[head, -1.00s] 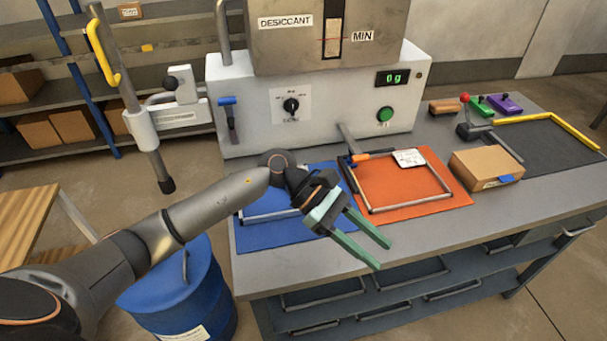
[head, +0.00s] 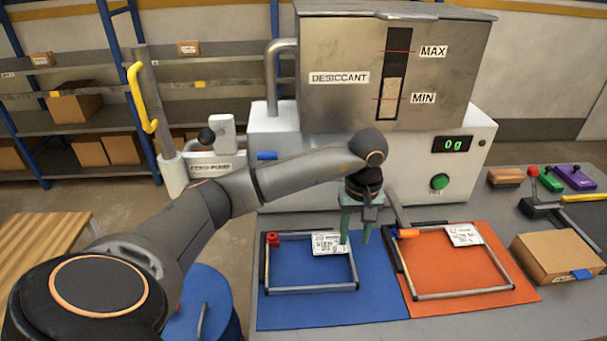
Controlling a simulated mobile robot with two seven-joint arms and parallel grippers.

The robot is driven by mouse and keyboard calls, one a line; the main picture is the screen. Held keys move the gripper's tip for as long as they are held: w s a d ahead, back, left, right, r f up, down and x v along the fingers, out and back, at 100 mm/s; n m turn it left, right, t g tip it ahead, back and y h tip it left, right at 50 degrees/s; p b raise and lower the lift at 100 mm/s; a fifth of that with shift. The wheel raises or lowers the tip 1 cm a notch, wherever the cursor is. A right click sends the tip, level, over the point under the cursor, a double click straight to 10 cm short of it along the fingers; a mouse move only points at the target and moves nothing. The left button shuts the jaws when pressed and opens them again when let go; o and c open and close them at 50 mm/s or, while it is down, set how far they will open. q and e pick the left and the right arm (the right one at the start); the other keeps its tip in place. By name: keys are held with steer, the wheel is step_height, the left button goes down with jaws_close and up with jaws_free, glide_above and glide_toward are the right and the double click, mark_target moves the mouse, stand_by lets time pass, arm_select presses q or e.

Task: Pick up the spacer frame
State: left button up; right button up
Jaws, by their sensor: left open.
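A grey rectangular spacer frame (head: 312,289) lies flat on the blue mat (head: 335,311), with a red piece at its back left corner and a white label (head: 327,244) at its back right. A second grey frame (head: 465,294) lies on the orange mat (head: 450,265), with an orange piece and a white label. My left gripper (head: 355,240) points down, open, with its green fingers by the back right corner of the blue-mat frame. One finger overlaps the label's right edge in the picture; I cannot tell whether it touches. My right gripper is not in view.
The desiccant machine (head: 395,65) stands behind the mats, its display reading 0 g. A nozzle (head: 396,210) reaches out near the orange mat's back left corner. A cardboard box (head: 560,257) stands at the right. A blue barrel (head: 205,305) is at lower left.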

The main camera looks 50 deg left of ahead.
mark_target(351, 257)
arm_select(q)
steer(key=shift+w+a+f+p, duration=0.1)
steer(key=shift+f+p, duration=0.45)
steer(key=shift+f, duration=2.85)
jaws_close()
